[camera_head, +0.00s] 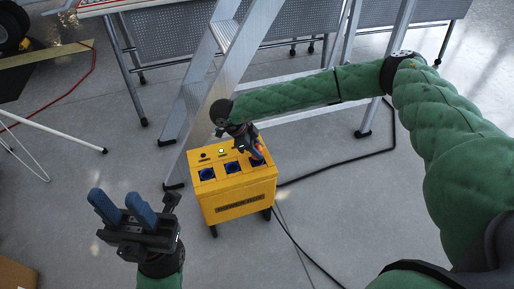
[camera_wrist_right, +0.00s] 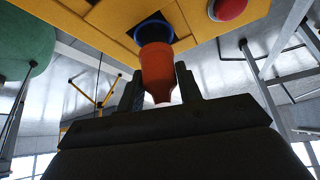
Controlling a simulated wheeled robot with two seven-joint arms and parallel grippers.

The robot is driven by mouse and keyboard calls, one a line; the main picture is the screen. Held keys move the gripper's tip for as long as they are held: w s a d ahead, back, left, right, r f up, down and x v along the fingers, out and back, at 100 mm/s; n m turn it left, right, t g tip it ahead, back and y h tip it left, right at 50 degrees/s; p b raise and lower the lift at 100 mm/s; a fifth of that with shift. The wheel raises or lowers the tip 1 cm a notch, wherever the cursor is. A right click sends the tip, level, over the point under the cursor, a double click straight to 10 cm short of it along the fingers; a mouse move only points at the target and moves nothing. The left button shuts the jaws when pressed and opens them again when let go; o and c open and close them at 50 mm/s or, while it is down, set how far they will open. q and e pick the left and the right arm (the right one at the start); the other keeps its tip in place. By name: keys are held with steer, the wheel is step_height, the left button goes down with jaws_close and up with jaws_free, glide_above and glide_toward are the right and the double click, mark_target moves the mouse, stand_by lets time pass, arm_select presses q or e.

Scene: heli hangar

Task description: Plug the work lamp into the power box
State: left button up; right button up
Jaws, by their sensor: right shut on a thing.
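The yellow power box (camera_head: 238,205) stands on the floor at the centre of the head view, with blue sockets on its top. My right gripper (camera_head: 244,139) is over the box's right-hand socket, shut on the orange plug (camera_head: 257,152). In the right wrist view the orange plug (camera_wrist_right: 157,68) sits between the fingers, its front end at the mouth of a blue socket (camera_wrist_right: 153,29). How deep it sits is hidden. My left gripper (camera_head: 116,199) is open and empty, left of the box. I cannot make out the lamp itself in the head view.
An aluminium ladder (camera_head: 212,80) stands close behind the box. A black cable (camera_head: 345,160) runs over the floor to the right. White stand legs (camera_head: 55,132) and a red hose (camera_head: 75,75) are at left. A red button (camera_wrist_right: 229,8) is near the socket.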

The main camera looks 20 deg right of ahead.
mark_target(257, 144)
steer(key=shift+f+b, duration=0.45)
steer(key=shift+f, duration=0.6)
steer(key=o, duration=1.1)
steer(key=shift+o, duration=0.5)
steer(key=o, duration=0.4)
steer(key=shift+c, duration=0.2)
steer(key=shift+r+p, duration=1.65)
steer(key=shift+r, duration=1.2)
steer(key=shift+r+p, duration=1.35)
steer(key=shift+r, duration=1.35)
